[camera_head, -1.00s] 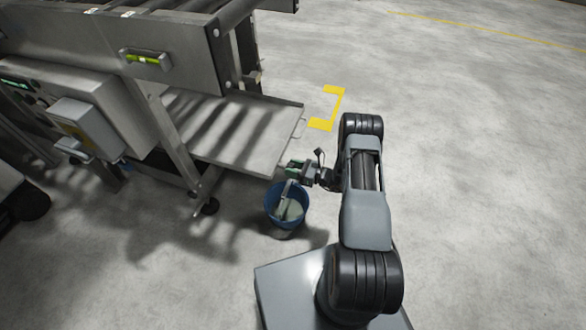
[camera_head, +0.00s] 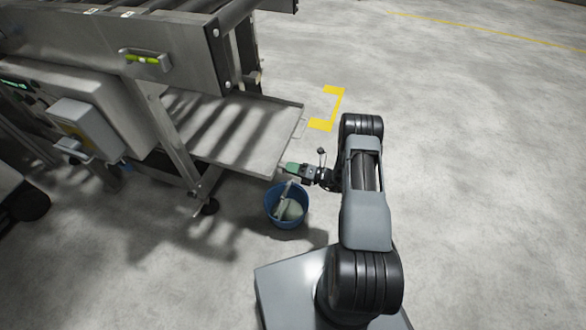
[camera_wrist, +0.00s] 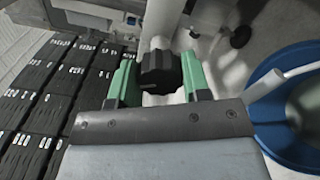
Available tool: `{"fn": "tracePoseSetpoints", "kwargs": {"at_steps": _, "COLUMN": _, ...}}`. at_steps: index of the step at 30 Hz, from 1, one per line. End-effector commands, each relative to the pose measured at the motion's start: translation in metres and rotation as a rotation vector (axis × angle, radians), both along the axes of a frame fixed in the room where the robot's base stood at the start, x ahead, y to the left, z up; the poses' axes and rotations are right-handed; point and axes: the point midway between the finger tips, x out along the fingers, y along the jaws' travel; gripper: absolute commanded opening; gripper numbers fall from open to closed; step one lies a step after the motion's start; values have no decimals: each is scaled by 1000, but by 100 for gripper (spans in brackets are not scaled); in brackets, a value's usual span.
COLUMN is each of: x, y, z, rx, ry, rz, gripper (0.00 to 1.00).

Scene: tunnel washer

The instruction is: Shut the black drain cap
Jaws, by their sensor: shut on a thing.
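The black drain cap (camera_wrist: 160,72) is a dark ribbed knob at the end of a pale pipe (camera_wrist: 163,22), in the wrist view. It sits between the green fingers of my gripper (camera_wrist: 160,82), which is shut on it. In the camera_head view my gripper (camera_head: 296,168) is at the front corner of the machine's metal tray, just above the bucket. The cap is hidden from that view.
A blue bucket (camera_head: 270,207) stands on the floor just below my gripper, with a pale object inside; its rim (camera_wrist: 262,75) fills the wrist view's right. The metal tray (camera_head: 255,150) lies to the left. Open floor (camera_head: 470,150) spreads to the right.

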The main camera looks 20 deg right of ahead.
Motion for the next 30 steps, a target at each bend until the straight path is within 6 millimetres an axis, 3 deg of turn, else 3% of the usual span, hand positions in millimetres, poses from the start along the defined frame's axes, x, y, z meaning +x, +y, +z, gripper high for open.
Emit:
{"fn": "tracePoseSetpoints", "kwargs": {"at_steps": 15, "x": -1, "y": 1, "z": -1, "rx": 219, "ry": 304, "rz": 3, "gripper": 20}}
{"fn": "tracePoseSetpoints", "kwargs": {"at_steps": 30, "x": -1, "y": 1, "z": -1, "rx": 280, "ry": 388, "rz": 4, "gripper": 20}}
